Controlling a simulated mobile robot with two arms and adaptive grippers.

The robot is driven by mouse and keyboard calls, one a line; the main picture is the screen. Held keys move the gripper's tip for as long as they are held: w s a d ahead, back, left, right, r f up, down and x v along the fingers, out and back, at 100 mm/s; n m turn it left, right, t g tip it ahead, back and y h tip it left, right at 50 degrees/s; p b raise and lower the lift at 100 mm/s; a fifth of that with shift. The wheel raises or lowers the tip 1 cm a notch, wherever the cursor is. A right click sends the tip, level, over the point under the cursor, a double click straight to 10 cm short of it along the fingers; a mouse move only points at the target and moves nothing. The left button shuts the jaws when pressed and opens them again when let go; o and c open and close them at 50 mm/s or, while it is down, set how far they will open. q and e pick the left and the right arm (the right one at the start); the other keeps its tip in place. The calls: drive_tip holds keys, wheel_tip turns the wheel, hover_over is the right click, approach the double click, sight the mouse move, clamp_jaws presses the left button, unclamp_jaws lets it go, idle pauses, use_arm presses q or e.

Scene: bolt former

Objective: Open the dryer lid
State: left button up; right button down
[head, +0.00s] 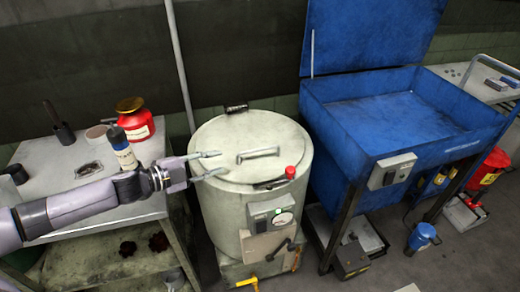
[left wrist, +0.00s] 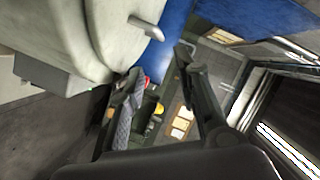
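The dryer (head: 225,215) is a pale round drum standing in the middle of the head view. Its lid (head: 230,135) is shut, with a bar handle (head: 257,153) on top and a hinge (head: 236,107) at the back. A red knob (head: 290,172) sits at the right front rim. My left gripper (head: 213,164) is open and empty, over the left part of the lid and left of the handle, apart from it. In the left wrist view, the handle (left wrist: 145,27) shows at the top, beyond the open fingers. My right gripper is not in view.
A grey workbench (head: 60,170) with a red can (head: 134,118) and bottles stands at left, under my left arm. A blue washing tub (head: 335,125) with a raised lid stands close at right. A control box (head: 270,213) sits on the dryer's front.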

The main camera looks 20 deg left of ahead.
sight(256, 151)
use_arm(q)
drive_tip(key=p+x, duration=0.2)
drive_tip(key=x, duration=1.5)
clamp_jaws()
idle(0.3)
